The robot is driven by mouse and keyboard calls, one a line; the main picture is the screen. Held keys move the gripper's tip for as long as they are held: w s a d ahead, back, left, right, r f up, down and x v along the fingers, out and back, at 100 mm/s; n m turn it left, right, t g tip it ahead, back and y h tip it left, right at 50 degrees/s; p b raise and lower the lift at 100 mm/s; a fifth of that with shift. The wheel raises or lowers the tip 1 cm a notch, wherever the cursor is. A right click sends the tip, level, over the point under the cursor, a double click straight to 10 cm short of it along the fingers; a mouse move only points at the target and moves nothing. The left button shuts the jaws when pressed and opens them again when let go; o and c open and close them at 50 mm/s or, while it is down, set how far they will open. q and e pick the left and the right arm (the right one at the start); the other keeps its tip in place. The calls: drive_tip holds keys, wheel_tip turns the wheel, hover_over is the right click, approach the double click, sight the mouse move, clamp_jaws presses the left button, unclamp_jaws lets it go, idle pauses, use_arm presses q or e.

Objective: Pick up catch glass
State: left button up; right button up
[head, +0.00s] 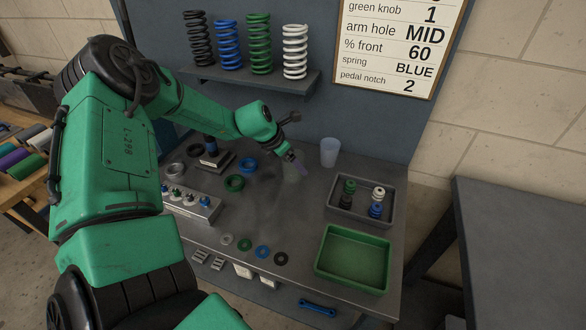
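The catch glass, a pale translucent bluish cup (329,152), stands upright near the back of the grey workbench, under the spring shelf. My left arm reaches in from the left over the bench. My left gripper (295,158) is at the arm's far end, to the left of the cup and apart from it in the picture. The gripper is small and blurred against the bench, with a faint purplish shape at its tip, so I cannot tell whether it is open or holds anything. My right gripper is not in view.
A grey tray (340,212) with coloured knobs and an empty-looking green tray (353,258) are at right. Rings (245,244) lie along the front; a knobbed block (190,203) is at left. Springs stand on the shelf (255,82). The bench centre is clear.

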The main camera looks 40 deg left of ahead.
use_arm(q)
drive_tip(key=c, duration=0.9)
